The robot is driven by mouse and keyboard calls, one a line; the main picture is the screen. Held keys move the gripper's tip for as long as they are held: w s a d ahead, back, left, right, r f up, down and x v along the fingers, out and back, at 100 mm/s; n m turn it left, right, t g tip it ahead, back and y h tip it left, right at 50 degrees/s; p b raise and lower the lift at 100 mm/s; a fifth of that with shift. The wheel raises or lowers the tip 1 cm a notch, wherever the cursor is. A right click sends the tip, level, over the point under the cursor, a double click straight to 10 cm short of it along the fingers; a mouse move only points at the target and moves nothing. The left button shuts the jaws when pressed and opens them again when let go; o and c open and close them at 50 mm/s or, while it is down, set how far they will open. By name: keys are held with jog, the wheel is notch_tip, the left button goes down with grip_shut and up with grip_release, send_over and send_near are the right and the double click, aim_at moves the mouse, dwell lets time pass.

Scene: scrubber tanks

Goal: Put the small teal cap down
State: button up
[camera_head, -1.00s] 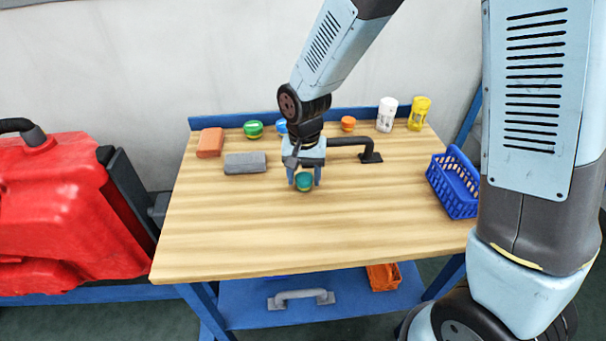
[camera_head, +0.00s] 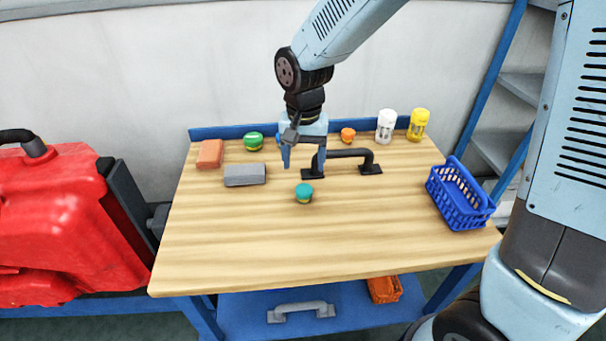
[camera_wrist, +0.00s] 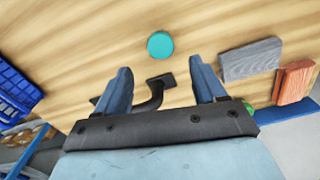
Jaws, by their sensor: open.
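The small teal cap (camera_head: 304,193) sits on the wooden table top, near its middle. It also shows in the wrist view (camera_wrist: 160,45), beyond my fingertips and apart from them. My gripper (camera_head: 304,166) is open and empty. It hangs above the table, behind and above the cap. In the wrist view its two fingers (camera_wrist: 159,78) are spread wide with nothing between them but table and part of a black handle.
A black handle (camera_head: 345,154) lies close behind the cap. A grey block (camera_head: 245,175), an orange-brown block (camera_head: 210,154) and a green cap (camera_head: 253,141) are at left. An orange cap (camera_head: 347,135), white bottle (camera_head: 385,126), yellow bottle (camera_head: 418,125) and blue basket (camera_head: 459,195) are at right. The front is clear.

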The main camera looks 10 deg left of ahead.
jog(key=d+r+t, duration=0.1)
jog(key=d+r, duration=0.8)
jog(key=s+d+r+t, duration=0.1)
jog(key=s+d+r, duration=0.2)
jog(key=d, duration=0.4)
jog(key=s+d+r+t, duration=0.2)
jog(key=s+d+r, duration=0.1)
jog(key=d, duration=0.4)
jog(key=s+d+r+t, duration=0.1)
jog(key=s+d+r, duration=0.2)
jog(key=s+d, duration=0.2)
jog(key=shift+d+r+t, duration=0.15)
jog(key=shift+d+t, duration=0.15)
jog(key=shift+d, duration=0.95)
